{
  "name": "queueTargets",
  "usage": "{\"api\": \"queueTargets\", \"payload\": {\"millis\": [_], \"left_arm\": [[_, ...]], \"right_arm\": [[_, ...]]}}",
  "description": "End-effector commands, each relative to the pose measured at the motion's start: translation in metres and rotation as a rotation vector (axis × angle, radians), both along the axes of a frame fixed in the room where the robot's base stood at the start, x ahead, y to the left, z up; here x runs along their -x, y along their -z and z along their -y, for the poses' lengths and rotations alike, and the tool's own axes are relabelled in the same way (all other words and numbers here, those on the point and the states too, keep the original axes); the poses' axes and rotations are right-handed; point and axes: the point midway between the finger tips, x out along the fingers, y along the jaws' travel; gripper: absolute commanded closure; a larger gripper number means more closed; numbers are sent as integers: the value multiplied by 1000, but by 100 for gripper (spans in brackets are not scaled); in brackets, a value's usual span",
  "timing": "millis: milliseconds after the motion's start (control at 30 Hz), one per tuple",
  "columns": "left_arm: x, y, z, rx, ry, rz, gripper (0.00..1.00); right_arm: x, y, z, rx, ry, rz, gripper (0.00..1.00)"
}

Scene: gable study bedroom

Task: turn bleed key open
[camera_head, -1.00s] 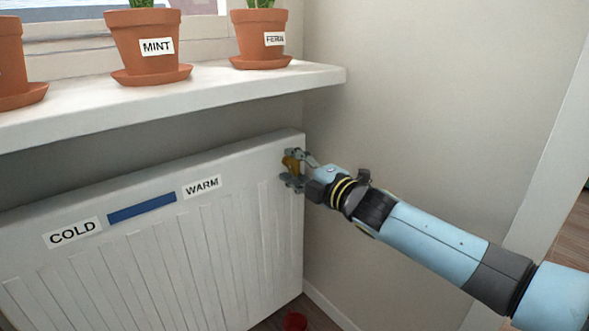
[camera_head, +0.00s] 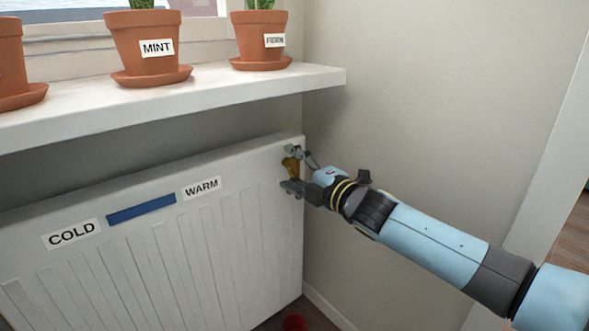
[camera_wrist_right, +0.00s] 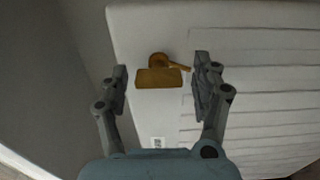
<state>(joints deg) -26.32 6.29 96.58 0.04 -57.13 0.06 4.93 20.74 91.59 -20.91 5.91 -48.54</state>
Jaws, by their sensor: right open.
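The brass bleed key (camera_head: 291,166) sits at the upper right end of the white radiator (camera_head: 240,215). My right gripper (camera_head: 292,169) is open around the key, with one finger above it and one below in the head view. In the right wrist view the key's flat bar (camera_wrist_right: 159,78) lies between the two spread fingers of my right gripper (camera_wrist_right: 160,82), with a visible gap on each side. A round brass part with a short arm shows behind the bar. My left gripper is in no view.
A white sill (camera_head: 200,88) with potted plants, one labelled MINT (camera_head: 147,48), overhangs the radiator. COLD (camera_head: 72,234) and WARM (camera_head: 201,188) labels flank a blue strip (camera_head: 141,210). A bare wall (camera_head: 430,110) stands to the right. A red object (camera_head: 295,322) is on the floor.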

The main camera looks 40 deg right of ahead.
Motion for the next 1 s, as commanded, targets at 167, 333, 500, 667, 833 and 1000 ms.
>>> {"api": "queueTargets", "payload": {"millis": [167,333,500,667,833,1000], "left_arm": [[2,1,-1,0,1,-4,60],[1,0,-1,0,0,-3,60],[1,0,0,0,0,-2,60],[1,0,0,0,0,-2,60],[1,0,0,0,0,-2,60],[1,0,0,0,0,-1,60]], "right_arm": [[4,0,0,0,0,0,35],[17,0,2,0,-1,0,35],[37,0,3,0,-2,-1,35],[56,1,4,-1,-3,-3,35],[82,1,6,0,-3,-4,35],[107,1,8,1,-2,-3,35]]}}
